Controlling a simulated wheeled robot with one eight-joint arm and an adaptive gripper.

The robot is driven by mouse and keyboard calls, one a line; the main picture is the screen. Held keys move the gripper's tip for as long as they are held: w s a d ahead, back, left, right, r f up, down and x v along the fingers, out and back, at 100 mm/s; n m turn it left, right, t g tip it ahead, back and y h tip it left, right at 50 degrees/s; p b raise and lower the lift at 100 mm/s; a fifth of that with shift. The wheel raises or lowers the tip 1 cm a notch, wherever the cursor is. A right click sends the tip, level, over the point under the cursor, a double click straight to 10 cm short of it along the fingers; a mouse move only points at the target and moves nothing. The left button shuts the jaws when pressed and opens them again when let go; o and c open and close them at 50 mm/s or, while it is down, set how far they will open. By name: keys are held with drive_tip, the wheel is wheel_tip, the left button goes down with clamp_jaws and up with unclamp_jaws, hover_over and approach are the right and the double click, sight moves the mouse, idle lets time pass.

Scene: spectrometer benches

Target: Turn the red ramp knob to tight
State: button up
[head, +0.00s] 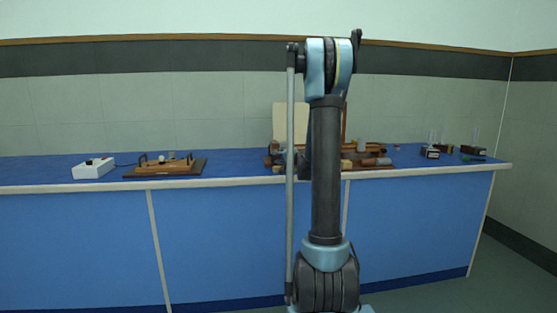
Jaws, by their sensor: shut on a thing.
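I cannot make out a red ramp knob in the head view. My own arm stands upright in the middle of the picture and covers part of the wooden apparatus (375,162) on the bench behind it. That apparatus has brown, rounded parts and a pale upright board (288,118) at its back. My gripper cannot be made out; the arm hides the area where it would be, so its contact with any knob is hidden.
The blue bench (240,165) has a pale front edge. On its left stand a white box (94,168) and a wooden device (168,165) on a dark base. Small dark blocks with clear tubes (431,152) stand at the right. Bench top between the devices is clear.

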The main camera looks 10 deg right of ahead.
drive_tip(key=m, duration=0.1)
drive_tip(key=m+t, duration=0.1)
drive_tip(key=shift+s+d+f+m+y, duration=0.1)
drive_tip(key=shift+f+m+y, duration=0.1)
drive_tip(key=shift+m+y, duration=0.15)
drive_tip(key=o, duration=0.8)
drive_tip(key=shift+c, duration=0.2)
drive_tip(key=v, duration=1.2)
